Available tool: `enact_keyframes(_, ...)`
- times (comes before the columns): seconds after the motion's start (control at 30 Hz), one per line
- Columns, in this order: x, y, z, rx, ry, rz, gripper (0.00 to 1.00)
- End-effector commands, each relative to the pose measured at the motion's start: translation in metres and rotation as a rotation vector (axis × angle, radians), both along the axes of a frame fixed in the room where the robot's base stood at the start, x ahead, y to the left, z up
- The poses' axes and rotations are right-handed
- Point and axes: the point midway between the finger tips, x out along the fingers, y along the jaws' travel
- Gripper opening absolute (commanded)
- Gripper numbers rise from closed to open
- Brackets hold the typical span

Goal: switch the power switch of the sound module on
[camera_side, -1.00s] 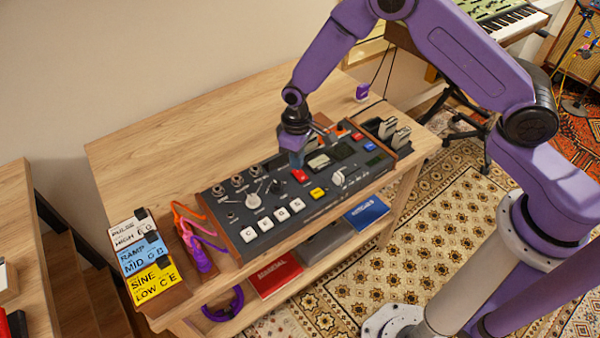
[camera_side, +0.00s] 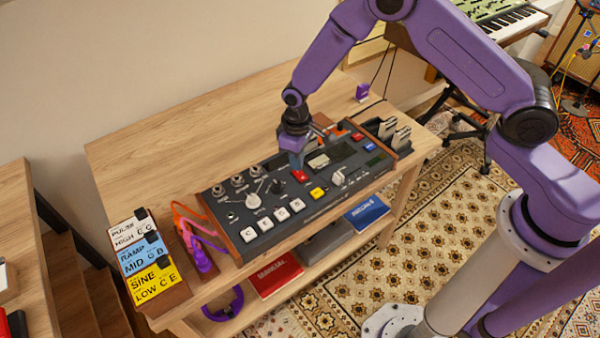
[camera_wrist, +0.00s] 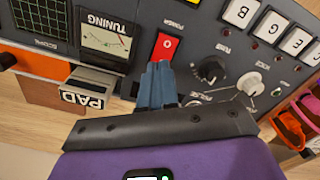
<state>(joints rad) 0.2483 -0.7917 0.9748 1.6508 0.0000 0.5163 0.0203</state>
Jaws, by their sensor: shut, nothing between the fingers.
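The sound module (camera_side: 232,216) is a dark grey panel with wooden ends, lying on the wooden table. Its red power switch (camera_side: 299,176) is near the panel's middle. In the wrist view, the red rocker (camera_wrist: 165,45) sits below a "POWER" label and shows a white "0" mark. My gripper (camera_side: 297,166) points down at the switch with its fingers together and empty. In the wrist view, the blue-grey fingertips (camera_wrist: 158,67) overlap the switch's lower end, hiding part of it. I cannot tell whether they touch it or hover just above.
Knobs (camera_wrist: 212,69), white lettered keys (camera_side: 281,215) and a yellow button (camera_side: 318,193) are near the switch. A tuning meter (camera_wrist: 104,40) is beside it in the wrist view. Coloured label blocks (camera_side: 146,264) and cables (camera_side: 201,258) lie left. The table's back left is clear.

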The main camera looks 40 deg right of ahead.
Motion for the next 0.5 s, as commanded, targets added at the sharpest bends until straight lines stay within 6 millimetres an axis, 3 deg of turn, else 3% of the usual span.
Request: enact_keyframes(0.5,0.0003,0.0003,-0.0069,0.0,-0.001,0.0,0.0)
